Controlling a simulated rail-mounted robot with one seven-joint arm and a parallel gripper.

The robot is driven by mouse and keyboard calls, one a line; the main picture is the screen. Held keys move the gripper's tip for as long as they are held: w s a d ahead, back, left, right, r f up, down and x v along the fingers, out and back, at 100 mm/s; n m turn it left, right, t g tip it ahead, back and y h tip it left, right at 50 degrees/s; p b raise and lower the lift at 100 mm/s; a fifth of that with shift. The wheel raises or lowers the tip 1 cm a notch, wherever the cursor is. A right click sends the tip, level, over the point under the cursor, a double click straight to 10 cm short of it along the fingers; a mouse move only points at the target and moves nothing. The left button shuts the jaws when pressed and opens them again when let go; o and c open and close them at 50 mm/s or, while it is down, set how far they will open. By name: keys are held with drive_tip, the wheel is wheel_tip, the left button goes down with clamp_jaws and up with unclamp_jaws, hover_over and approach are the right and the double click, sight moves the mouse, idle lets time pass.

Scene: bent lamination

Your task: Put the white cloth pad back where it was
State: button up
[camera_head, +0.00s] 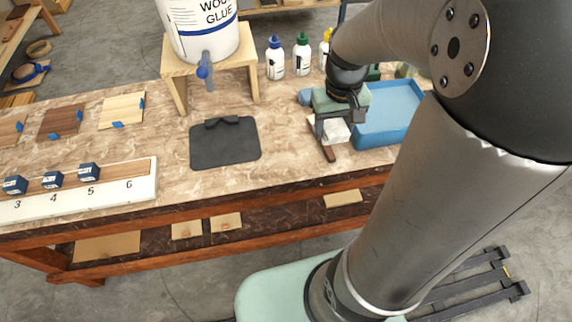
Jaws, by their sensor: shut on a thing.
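My gripper (330,128) is over the workbench, just left of the blue tray (408,126). It is shut on the white cloth pad (337,132), which shows as a small pale block at the fingers. The arm and gripper body hide part of the pad. I cannot tell whether the pad touches the bench top. A dark brown strip (328,154) shows right below the fingers, on the near side of the pad.
A glue bucket (200,25) stands on a wooden stand (176,88). A black mat (225,145) lies left of my gripper. Several bottles (302,55) stand behind it. A numbered white board (110,199) with blue blocks is at the left front. Bench (280,165) is clear between mat and gripper.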

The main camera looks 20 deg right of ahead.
sight(345, 137)
drive_tip(key=s, duration=0.1)
drive_tip(key=s+d+b, duration=0.1)
drive_tip(key=s, duration=0.1)
drive_tip(key=shift+d+f, duration=0.15)
drive_tip(key=shift+f, duration=0.15)
drive_tip(key=w+a+f, duration=0.2)
drive_tip(key=w, duration=0.1)
drive_tip(key=w+a+f+p, duration=0.1)
drive_tip(key=w+a+f, duration=0.5)
drive_tip(key=shift+w+f, duration=0.2)
drive_tip(key=shift+w, duration=0.15)
drive_tip(key=shift+w+a+f, duration=0.2)
drive_tip(key=shift+f, duration=0.2)
drive_tip(key=shift+w+a+f, duration=0.15)
drive_tip(key=shift+w+f, duration=0.05)
drive_tip(key=shift+f, duration=1.55)
drive_tip(key=shift+f, duration=0.1)
drive_tip(key=shift+f, duration=0.2)
drive_tip(key=o, duration=0.9)
drive_tip(key=shift+r, duration=0.1)
